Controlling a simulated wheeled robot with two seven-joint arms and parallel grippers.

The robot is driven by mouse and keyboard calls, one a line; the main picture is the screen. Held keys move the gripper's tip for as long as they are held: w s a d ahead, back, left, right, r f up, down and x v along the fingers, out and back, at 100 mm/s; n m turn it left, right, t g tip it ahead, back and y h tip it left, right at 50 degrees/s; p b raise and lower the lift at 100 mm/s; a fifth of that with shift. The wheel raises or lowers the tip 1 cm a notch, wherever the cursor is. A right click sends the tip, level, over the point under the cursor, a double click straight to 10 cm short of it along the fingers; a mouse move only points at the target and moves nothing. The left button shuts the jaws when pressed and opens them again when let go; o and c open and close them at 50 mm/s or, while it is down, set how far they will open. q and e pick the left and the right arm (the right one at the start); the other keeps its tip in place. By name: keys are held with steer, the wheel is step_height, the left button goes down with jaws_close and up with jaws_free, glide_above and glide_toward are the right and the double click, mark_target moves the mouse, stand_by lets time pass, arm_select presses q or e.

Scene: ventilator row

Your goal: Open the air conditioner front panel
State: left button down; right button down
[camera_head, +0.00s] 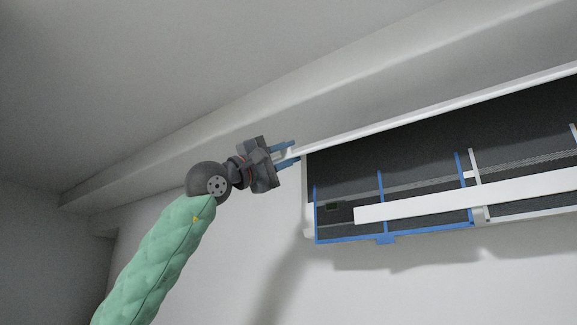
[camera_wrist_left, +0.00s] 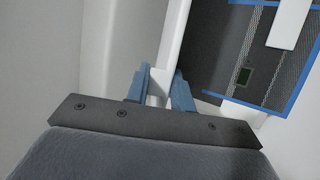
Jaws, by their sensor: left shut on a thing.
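The air conditioner (camera_head: 309,215) is mounted high on the wall at the right in the head view. Its front panel (camera_head: 420,113) is swung up and shows nearly edge-on as a thin white strip along the top. Below it the dark inside with blue-framed filters (camera_head: 345,238) is exposed. My left gripper (camera_head: 289,154) is at the panel's left end, its blue fingers shut on the panel edge. In the left wrist view the fingers (camera_wrist_left: 161,88) pinch the white panel (camera_wrist_left: 172,45) between them. My right gripper is in neither view.
A white horizontal bar (camera_head: 450,199) crosses the front of the open unit. A ceiling beam (camera_head: 250,110) runs close above the panel and my left gripper. The wall (camera_head: 190,290) below the unit is bare.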

arm_select(q)
steer(key=shift+s+a+r, duration=0.1)
steer(key=shift+r, duration=0.15)
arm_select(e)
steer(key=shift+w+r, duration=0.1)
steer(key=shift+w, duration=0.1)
arm_select(q)
steer(key=c, duration=1.2)
jaws_free()
steer(key=shift+c, duration=0.2)
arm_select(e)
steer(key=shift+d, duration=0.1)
arm_select(q)
steer(key=shift+f, duration=0.1)
steer(key=shift+a+f, duration=0.1)
steer(key=shift+f, duration=0.05)
steer(key=b+v, duration=0.4)
steer(key=v, duration=0.3)
steer(key=shift+a, duration=0.2)
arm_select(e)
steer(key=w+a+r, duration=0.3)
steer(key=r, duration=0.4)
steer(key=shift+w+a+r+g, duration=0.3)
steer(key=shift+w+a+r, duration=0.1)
arm_select(q)
steer(key=shift+s, duration=0.15)
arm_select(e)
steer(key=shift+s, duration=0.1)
